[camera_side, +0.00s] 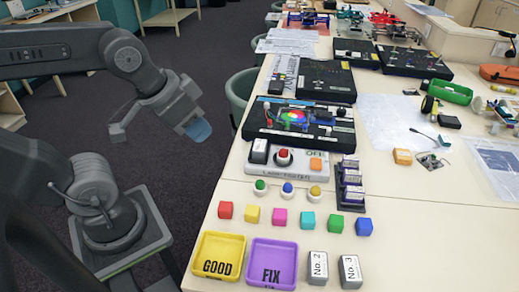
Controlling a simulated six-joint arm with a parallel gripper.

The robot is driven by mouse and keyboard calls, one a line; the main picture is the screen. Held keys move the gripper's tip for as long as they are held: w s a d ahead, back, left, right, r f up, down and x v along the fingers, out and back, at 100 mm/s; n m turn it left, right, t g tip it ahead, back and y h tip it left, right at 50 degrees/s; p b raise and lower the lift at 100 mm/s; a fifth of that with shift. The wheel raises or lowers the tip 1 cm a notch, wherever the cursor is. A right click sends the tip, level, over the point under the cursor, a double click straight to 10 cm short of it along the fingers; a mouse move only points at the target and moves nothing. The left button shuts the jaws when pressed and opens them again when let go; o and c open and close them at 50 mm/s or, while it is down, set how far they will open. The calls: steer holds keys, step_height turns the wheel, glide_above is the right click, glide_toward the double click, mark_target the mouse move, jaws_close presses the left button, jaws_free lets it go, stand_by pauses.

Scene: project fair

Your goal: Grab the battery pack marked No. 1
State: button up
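Two upright white-and-grey packs stand at the table's front edge: one marked No. 2 (318,268) and, to its right, one marked No. 3 (350,271). I see no readable No. 1 label. My gripper (197,130) hangs over the floor left of the table, apart from all the packs. A bluish part shows at its tip; I cannot tell whether its fingers are open.
A yellow GOOD tray (219,237) and purple FIX tray (273,241) sit at the front left. Several coloured cubes and three round knobs lie behind them. A dark rack (350,205) holds purple-and-white pieces. Black electronics boards stand farther back; chairs line the left edge.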

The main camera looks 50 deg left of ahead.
steer(key=o, duration=0.6)
steer(key=n+g, duration=0.6)
steer(key=n, duration=0.3)
glide_above(260, 145)
steer(key=f, duration=0.9)
steer(key=shift+w+a+f, duration=0.1)
steer(key=shift+a+f, duration=0.2)
steer(key=shift+f, duration=0.05)
steer(key=shift+d+f, duration=0.15)
steer(key=shift+f, duration=1.15)
steer(key=shift+d+f, duration=0.1)
steer(key=shift+f, duration=1.2)
